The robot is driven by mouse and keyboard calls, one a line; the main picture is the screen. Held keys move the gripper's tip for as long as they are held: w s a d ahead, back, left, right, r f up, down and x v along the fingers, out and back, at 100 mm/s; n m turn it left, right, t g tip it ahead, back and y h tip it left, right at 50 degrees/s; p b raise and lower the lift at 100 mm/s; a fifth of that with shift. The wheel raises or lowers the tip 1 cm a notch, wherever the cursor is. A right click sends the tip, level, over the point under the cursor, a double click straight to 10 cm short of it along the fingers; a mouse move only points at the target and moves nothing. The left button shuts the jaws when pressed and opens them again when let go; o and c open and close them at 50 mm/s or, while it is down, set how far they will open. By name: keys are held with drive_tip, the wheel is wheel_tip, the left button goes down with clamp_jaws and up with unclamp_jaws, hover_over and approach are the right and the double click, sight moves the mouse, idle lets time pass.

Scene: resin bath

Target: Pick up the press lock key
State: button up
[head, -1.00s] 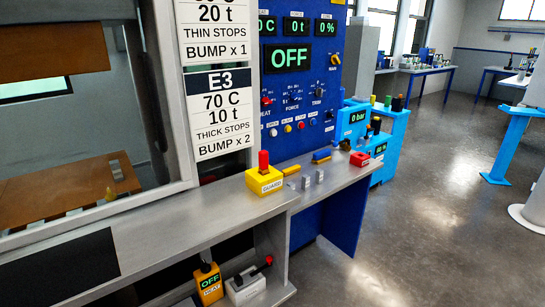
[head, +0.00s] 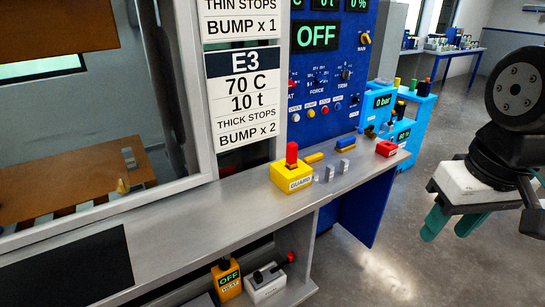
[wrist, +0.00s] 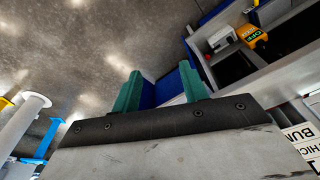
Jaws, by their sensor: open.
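My gripper (head: 452,222) hangs at the right of the head view, its two green fingers apart and nothing between them. It is over the floor, to the right of and apart from the press shelf (head: 225,214). I cannot tell for certain which item is the press lock key. Small candidates on the shelf are a yellow piece (head: 314,158), a blue piece (head: 346,143) and a red labelled block (head: 387,148) at the shelf's right end.
A yellow GUARD box (head: 291,178) with a red handle and several small grey blocks (head: 330,173) stand on the shelf. The blue control panel (head: 330,75) reads OFF. A HEAT box (head: 229,284) and a lever box (head: 266,286) sit below. Floor (head: 385,265) at right is clear.

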drive_tip(key=w+a+r+n+t+y, duration=0.1)
drive_tip(key=w+a+r+n, duration=0.3)
drive_tip(key=w+a, duration=0.75)
drive_tip(key=r+n+y, duration=0.1)
drive_tip(key=r+n, duration=0.1)
hover_over(294, 145)
drive_tip(key=s+d, duration=0.1)
drive_tip(key=s, duration=0.1)
drive_tip(key=shift+w+d+f+t, duration=0.15)
drive_tip(key=shift+f+t, duration=0.1)
drive_tip(key=shift+t, duration=0.15)
drive_tip(key=x, duration=0.7)
drive_tip(key=shift+f, duration=0.1)
drive_tip(key=shift+w+f, duration=0.15)
drive_tip(key=shift+f, duration=0.15)
drive_tip(key=shift+c, duration=0.3)
clamp_jaws()
